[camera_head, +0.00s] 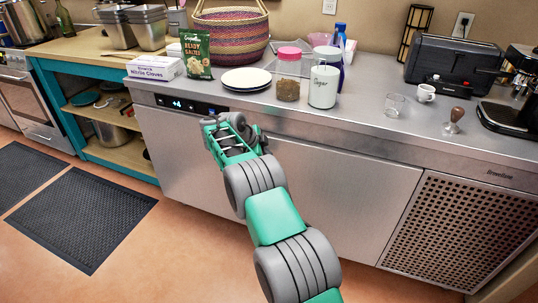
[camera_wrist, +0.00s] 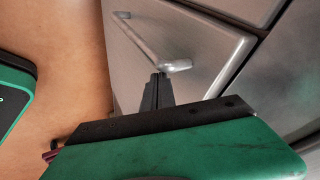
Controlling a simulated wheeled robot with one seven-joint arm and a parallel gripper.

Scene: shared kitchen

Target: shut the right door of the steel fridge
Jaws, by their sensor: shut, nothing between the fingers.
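The steel fridge (camera_head: 190,145) is a low counter unit with plain doors. Its right door (camera_head: 345,190) is the wide panel right of my arm, beside a perforated panel. In the head view it looks nearly flush with the front; I cannot tell whether a small gap remains. My arm crosses the door's left edge. My gripper (camera_wrist: 158,78) is shut and empty in the wrist view, its tips close to the end of a bar handle (camera_wrist: 155,42) on a steel door panel. I cannot tell whether they touch, or which door it is. The fingers are unclear in the head view.
The countertop holds a plate (camera_head: 246,79), a pink-lidded jar (camera_head: 288,75), a sugar canister (camera_head: 322,88), a glass (camera_head: 394,105) and a toaster (camera_head: 465,65). A perforated panel (camera_head: 450,230) is at the right. Dark mats (camera_head: 85,215) lie on the otherwise open floor at left.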

